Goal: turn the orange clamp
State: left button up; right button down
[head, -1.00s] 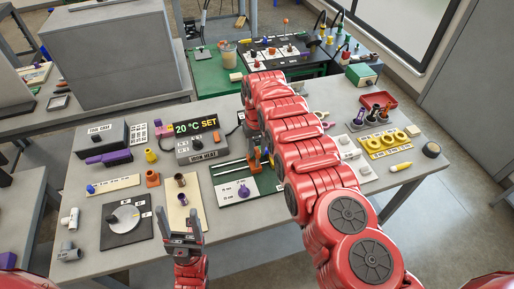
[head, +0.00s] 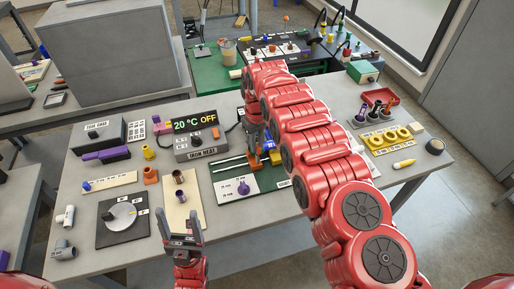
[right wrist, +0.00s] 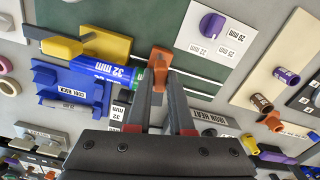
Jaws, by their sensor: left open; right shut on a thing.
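The orange clamp (right wrist: 160,66) is an upright orange piece beside the end of a blue pipe marked 32 mm (right wrist: 108,72), in the right wrist view. My right gripper (right wrist: 160,88) is shut on the orange clamp, its two dark fingers on either side of it. In the head view my right gripper (head: 253,140) is over the green board (head: 232,184), and my red arm hides much of the area around it. My left gripper (head: 181,228) is open and empty above the table's front edge.
The pipe passes by a yellow block (right wrist: 100,45) and a blue holder (right wrist: 68,88). The iron heat box (head: 196,146) has a display reading 20 °C OFF. A dial plate (head: 122,221) and grey fittings (head: 63,249) lie at the left. Yellow rings (head: 390,139) lie at the right.

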jog(key=n+b, duration=0.5)
jog(key=shift+f+n+b, duration=0.25)
jog(key=shift+n+b, duration=0.05)
jog(key=shift+b, duration=0.05)
jog(key=shift+n+b, duration=0.55)
jog(key=shift+n, duration=0.35)
jog(key=n, duration=0.2)
jog(key=shift+r+n+b, duration=0.2)
jog(key=shift+n+b, duration=0.1)
jog(key=n, duration=0.5)
jog(key=shift+r, duration=0.1)
jog(key=shift+n, duration=0.3)
jog(key=c, duration=0.8)
grip_release()
